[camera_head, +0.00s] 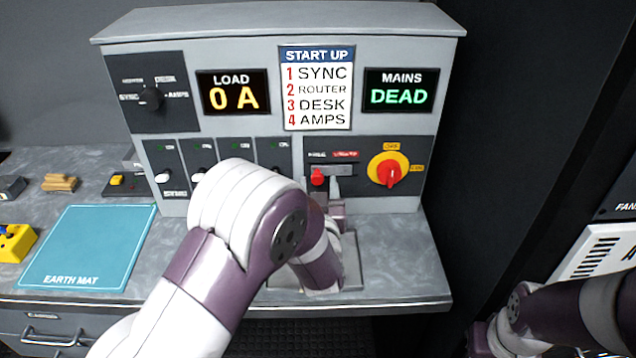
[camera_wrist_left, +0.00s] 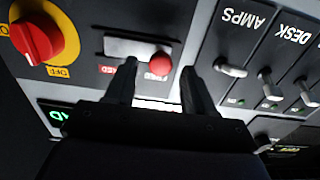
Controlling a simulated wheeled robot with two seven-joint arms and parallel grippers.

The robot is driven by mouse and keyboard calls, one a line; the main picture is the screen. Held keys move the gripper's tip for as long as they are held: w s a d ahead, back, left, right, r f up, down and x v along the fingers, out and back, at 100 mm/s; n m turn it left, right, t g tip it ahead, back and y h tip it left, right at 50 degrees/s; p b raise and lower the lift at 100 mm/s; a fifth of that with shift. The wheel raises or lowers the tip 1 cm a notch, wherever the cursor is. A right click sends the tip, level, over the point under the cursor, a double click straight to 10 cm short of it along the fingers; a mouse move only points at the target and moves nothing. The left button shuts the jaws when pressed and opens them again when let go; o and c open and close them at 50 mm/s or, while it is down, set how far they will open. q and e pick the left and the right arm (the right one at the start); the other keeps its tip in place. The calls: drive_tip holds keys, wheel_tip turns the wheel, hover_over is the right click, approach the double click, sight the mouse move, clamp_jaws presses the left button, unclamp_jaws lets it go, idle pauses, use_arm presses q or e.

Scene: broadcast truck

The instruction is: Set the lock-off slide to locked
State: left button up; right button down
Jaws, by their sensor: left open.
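The lock-off slide is a red knob (camera_head: 317,177) in a pale slot plate (camera_head: 345,170) on the lower right of the grey panel. The knob sits at the slot's left end, under a white label; a red label (camera_head: 345,154) is over the right part. In the left wrist view, turned over, the knob (camera_wrist_left: 159,64) is at the FREE end, away from the red LOCKED label. My left gripper (camera_head: 333,190) is open at the slide. In the wrist view the open fingertips (camera_wrist_left: 158,68) appear on either side of the knob; contact cannot be told. My right gripper is out of view.
A red and yellow rotary switch (camera_head: 389,170) is close right of the slide. Several toggle switches (camera_head: 163,177) line the panel to the left, partly behind my left arm. The blue earth mat (camera_head: 90,245) lies on the bench at left. My right arm is low at right.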

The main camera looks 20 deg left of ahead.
sight(341, 170)
use_arm(q)
drive_tip(key=shift+w+a, duration=0.15)
drive_tip(key=shift+w, duration=0.3)
clamp_jaws()
drive_tip(key=d, duration=0.2)
drive_tip(key=w+d, duration=0.1)
drive_tip(key=d, duration=0.1)
drive_tip(key=shift+w+d, duration=0.15)
drive_tip(key=shift+d, duration=0.25)
drive_tip(key=shift+a, duration=0.1)
unclamp_jaws()
drive_tip(key=shift+d, duration=0.2)
